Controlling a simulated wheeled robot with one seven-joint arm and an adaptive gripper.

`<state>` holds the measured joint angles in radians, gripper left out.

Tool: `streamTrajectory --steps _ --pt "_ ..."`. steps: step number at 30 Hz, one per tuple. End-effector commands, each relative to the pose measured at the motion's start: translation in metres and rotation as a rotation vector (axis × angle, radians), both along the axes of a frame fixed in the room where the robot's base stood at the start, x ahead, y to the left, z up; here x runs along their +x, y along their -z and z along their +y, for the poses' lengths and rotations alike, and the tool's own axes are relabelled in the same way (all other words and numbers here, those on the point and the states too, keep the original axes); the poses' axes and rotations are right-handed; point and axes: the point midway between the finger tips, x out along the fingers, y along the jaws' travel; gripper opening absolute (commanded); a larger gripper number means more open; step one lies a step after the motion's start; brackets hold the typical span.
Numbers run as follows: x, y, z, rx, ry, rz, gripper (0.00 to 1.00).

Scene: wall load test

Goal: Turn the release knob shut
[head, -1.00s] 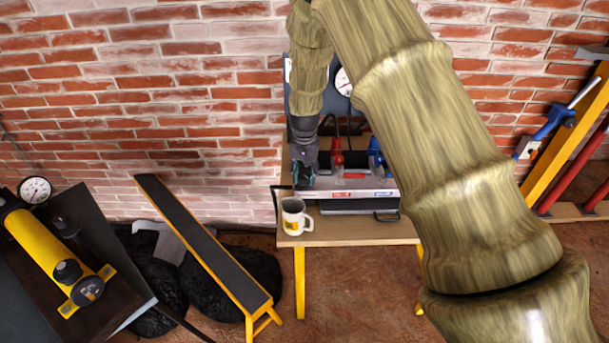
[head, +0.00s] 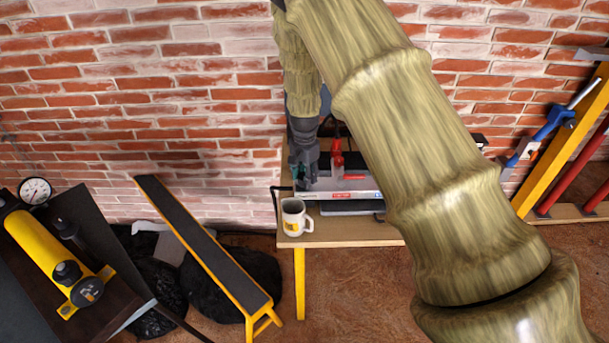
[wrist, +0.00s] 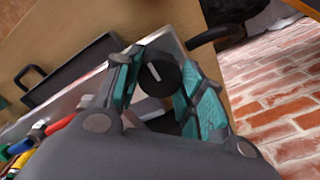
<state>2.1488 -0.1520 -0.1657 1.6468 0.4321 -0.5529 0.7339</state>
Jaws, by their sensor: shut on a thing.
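The release knob (wrist: 160,76) is a round black knob with a white line on its face, seen in the wrist view. My gripper (wrist: 153,72) has its teal-padded fingers on either side of the knob and is shut on it. In the head view my gripper (head: 303,173) reaches down to the left end of the grey unit (head: 350,195) on the bench, and the knob is hidden there. The white pointer line runs slanted in the wrist view; I cannot tell from it whether the release is open or shut.
A white mug (head: 294,218) stands just in front of my gripper on the wooden bench (head: 345,232). A black pipe or handle (wrist: 215,35) lies close to the knob. My arm hides the bench's right part.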

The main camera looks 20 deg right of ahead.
Motion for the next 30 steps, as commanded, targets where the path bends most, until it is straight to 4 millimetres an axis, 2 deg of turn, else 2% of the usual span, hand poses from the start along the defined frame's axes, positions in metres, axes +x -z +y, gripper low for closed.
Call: streamTrajectory --steps 13,14,17,26,30 --pt "0.0015 -0.0015 -0.0008 0.000 0.010 -0.004 0.15" --pt "0.0015 -0.0014 -0.0008 0.000 0.010 -0.004 0.43" --pt "0.0013 -0.0012 -0.0007 -0.001 0.009 -0.003 0.61" --pt "0.0005 -0.0006 -0.0002 0.000 0.009 -0.001 0.62" --pt "0.0006 -0.0062 -0.0002 0.000 0.009 -0.001 0.62"
